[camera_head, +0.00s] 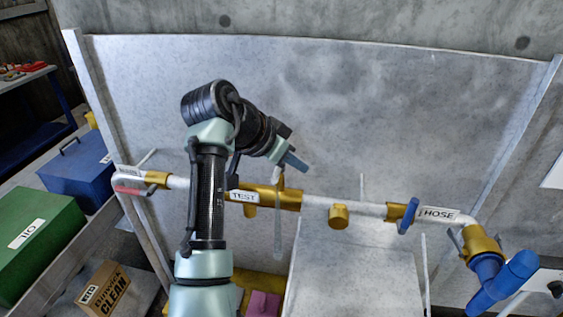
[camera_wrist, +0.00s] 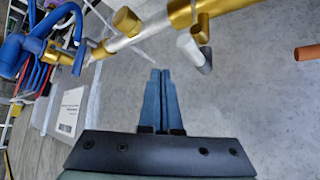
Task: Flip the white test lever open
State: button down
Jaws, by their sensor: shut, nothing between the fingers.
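The gold valve section (camera_head: 290,199) with the TEST label (camera_head: 244,196) sits on the pipe. A small white piece, which looks like the white test lever (camera_head: 277,175), stands up from it just below my gripper (camera_head: 297,163). In the wrist view the lever (camera_wrist: 189,46) shows as a short white and grey cylinder next to the gold fitting. My gripper (camera_wrist: 160,72) is shut and empty. Its blue fingertips lie lower left of the lever in that view, apart from it. My arm hides part of the pipe left of the valve.
The pipe carries a HOSE label (camera_head: 439,214) with a blue handle (camera_head: 408,215), and ends in a blue hose fitting (camera_head: 503,284). A red handle (camera_head: 128,190) is at the left end. Green (camera_head: 38,235) and blue (camera_head: 75,172) boxes stand at left. The grey panel (camera_head: 380,110) behind is bare.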

jog(key=a+r+b, duration=0.3)
jog(key=a+r, duration=0.3)
jog(key=r, duration=0.1)
jog(key=shift+w+r+b, duration=0.3)
jog(key=shift+b, duration=0.05)
jog(key=shift+d, duration=0.1)
